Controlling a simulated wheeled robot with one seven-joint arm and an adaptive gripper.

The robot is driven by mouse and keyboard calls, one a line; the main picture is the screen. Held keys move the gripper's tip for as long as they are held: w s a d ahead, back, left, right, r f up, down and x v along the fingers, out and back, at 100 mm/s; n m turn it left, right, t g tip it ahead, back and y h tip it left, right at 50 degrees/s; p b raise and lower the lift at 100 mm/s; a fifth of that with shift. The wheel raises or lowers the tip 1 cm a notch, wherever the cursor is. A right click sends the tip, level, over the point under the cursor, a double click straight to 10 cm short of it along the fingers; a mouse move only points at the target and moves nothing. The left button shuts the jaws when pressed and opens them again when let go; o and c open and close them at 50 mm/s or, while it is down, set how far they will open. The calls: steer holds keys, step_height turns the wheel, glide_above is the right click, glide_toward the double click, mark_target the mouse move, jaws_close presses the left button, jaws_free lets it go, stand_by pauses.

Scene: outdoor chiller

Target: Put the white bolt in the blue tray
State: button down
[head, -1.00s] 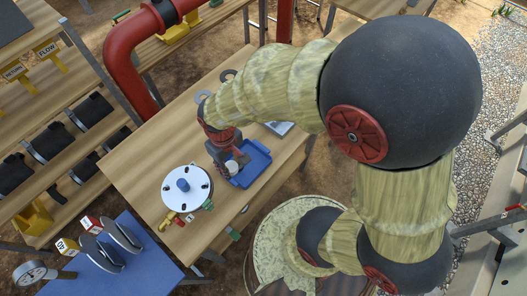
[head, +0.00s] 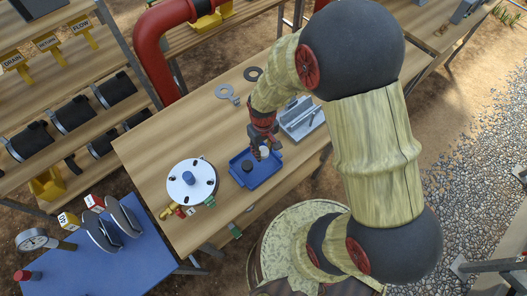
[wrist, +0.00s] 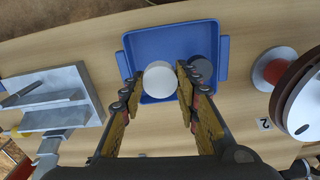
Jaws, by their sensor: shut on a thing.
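The white bolt (wrist: 160,78) shows as a round white head between my gripper's fingers in the wrist view. It also shows in the head view (head: 265,151). My gripper (wrist: 160,85) is shut on it, with the yellow-padded fingers on either side. The blue tray (wrist: 152,36) lies under the gripper and the bolt. In the head view the blue tray (head: 240,178) sits on the wooden table with the bolt over its upper right part. How high the bolt is above the tray floor I cannot tell.
A dark round piece (wrist: 203,66) lies in the tray, right of the bolt. A round white flange with a blue knob (head: 190,184) stands left of the tray. Flat grey rings (head: 229,91) lie behind.

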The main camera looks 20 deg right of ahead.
steer(key=shift+w+d+f, duration=0.25)
steer(key=shift+w+f, duration=0.2)
steer(key=shift+f, duration=0.2)
steer(key=shift+w+d+f, duration=0.2)
steer(key=shift+w+f, duration=0.25)
steer(key=shift+f, duration=0.15)
steer(key=shift+w+f, duration=0.15)
steer(key=shift+f, duration=1.45)
steer(key=shift+f, duration=0.1)
steer(key=c, duration=1.3)
jaws_free()
step_height(320, 180, up, 12)
step_height(320, 180, up, 28)
steer(key=m+t, duration=0.2)
steer(key=t, duration=0.4)
glide_above(264, 149)
steer(key=s, duration=1.3)
steer(key=shift+w+d+r, duration=0.2)
steer(key=shift+d, duration=0.15)
